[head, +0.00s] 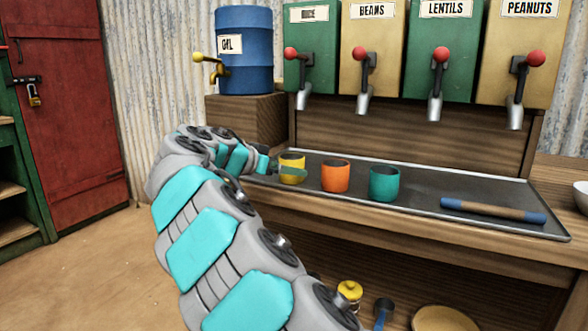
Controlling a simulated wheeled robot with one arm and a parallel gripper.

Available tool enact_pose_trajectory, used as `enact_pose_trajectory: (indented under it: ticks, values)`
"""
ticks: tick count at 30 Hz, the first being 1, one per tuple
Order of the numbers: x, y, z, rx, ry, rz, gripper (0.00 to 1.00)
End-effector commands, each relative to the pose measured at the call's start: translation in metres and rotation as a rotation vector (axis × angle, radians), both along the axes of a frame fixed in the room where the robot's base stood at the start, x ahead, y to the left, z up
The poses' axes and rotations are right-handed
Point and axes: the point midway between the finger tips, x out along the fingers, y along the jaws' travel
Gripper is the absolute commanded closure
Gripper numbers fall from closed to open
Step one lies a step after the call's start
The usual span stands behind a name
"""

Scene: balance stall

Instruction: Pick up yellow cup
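The yellow cup (292,158) stands upright on the dark tray (430,190), at the left end of a row of cups. My gripper (278,168) is at the cup's left side, reaching in from the left. A teal-grey finger part lies across the front of the cup. The other finger is not clearly seen, so I cannot tell whether the fingers touch the cup or how far apart they are. The cup appears to rest on the tray.
An orange cup (335,176) and a teal cup (384,184) stand to the right. A rolling-pin-like rod (490,210) lies farther right on the tray. Dispensers with red-knobbed spouts (436,85) hang above. A blue oil drum (245,60) stands on a wooden box (245,115) behind.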

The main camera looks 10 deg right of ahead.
Motion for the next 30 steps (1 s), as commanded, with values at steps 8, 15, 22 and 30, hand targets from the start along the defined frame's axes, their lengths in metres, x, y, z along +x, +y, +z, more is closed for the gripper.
enact_pose_trajectory:
  ticks: [8,15,22,30]
  values:
    - [0.015,-0.017,-0.007,0.001,0.003,-0.002,0.00]
    - [0.037,-0.039,-0.020,0.001,0.005,0.000,0.00]
    - [0.040,-0.043,-0.022,0.000,0.001,0.000,0.00]
    - [0.040,-0.043,-0.022,0.000,0.002,0.001,0.26]
